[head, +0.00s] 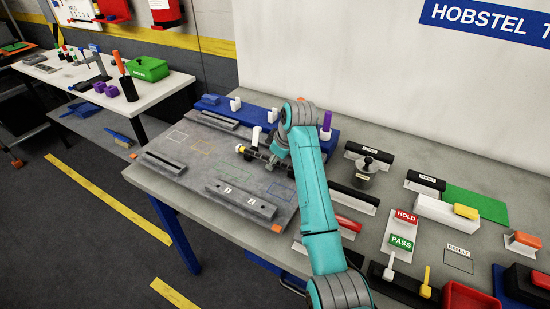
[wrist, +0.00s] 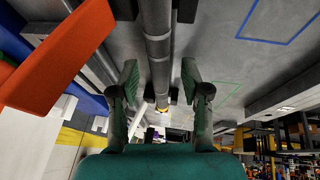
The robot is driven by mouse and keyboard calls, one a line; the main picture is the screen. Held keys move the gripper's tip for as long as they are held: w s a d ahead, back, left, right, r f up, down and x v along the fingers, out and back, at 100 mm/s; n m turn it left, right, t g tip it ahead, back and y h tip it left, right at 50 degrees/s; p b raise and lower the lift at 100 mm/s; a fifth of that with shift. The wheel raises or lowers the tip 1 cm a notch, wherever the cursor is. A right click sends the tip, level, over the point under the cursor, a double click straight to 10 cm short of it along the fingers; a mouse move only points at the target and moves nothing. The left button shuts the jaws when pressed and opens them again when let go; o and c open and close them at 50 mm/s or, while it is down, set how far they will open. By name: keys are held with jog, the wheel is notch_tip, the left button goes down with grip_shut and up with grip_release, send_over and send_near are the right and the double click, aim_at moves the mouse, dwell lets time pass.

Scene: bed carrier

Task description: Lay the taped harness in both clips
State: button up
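My gripper (wrist: 158,82) is open, one finger on each side of the harness with gaps visible between. Its fingertips are mostly hidden behind my arm in the head view. Dark blocks (wrist: 187,10) flank the harness; I cannot tell if they are the clips. White upright pieces (head: 235,104) stand on a blue rail behind.
A grey board (head: 210,165) with coloured outlines lies under my gripper. It carries a grey bar marked with numbers (head: 240,201) in front and a long slotted block (head: 165,163) at left. Black, red and white fixtures and HOLD (head: 406,217) and PASS signs crowd the right.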

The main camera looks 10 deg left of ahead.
jog(key=v, duration=1.2)
dwell(0.5)
